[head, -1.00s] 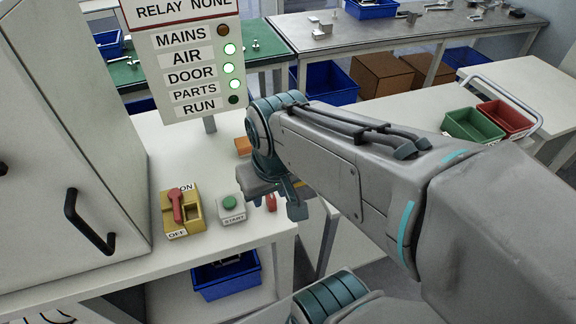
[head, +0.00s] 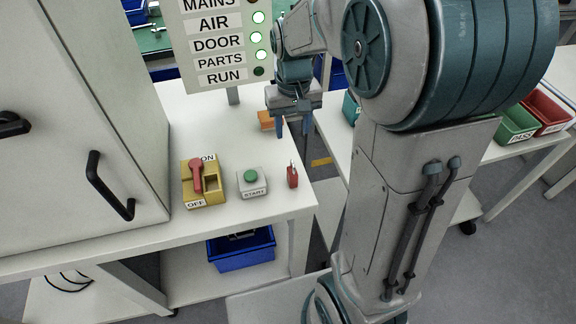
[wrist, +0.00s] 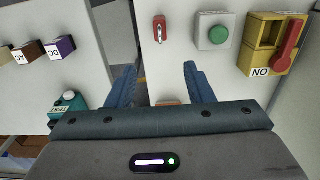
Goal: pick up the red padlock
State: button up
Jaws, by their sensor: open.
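The red padlock (head: 292,175) sits on the white bench top near its right edge, just right of the START button.
The START button box (head: 252,182) and yellow switch box (head: 203,184) with a red lever stand left of the padlock. A sign panel (head: 228,76) stands behind. A grey cabinet (head: 84,110) bounds the left. A gap separates the bench from the right-hand table.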

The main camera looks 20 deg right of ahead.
aim_at(292, 161)
notch_tip(292, 161, down, 9)
jog(key=shift+r, duration=0.2)
jog(key=shift+s+a+f, duration=0.1)
jog(key=shift+s+f, duration=0.1)
jog(key=shift+f, duration=1.15)
jog(key=shift+s+f, duration=0.2)
jog(key=shift+f, duration=1.1)
jog(key=shift+c, duration=0.4)
grip_shut()
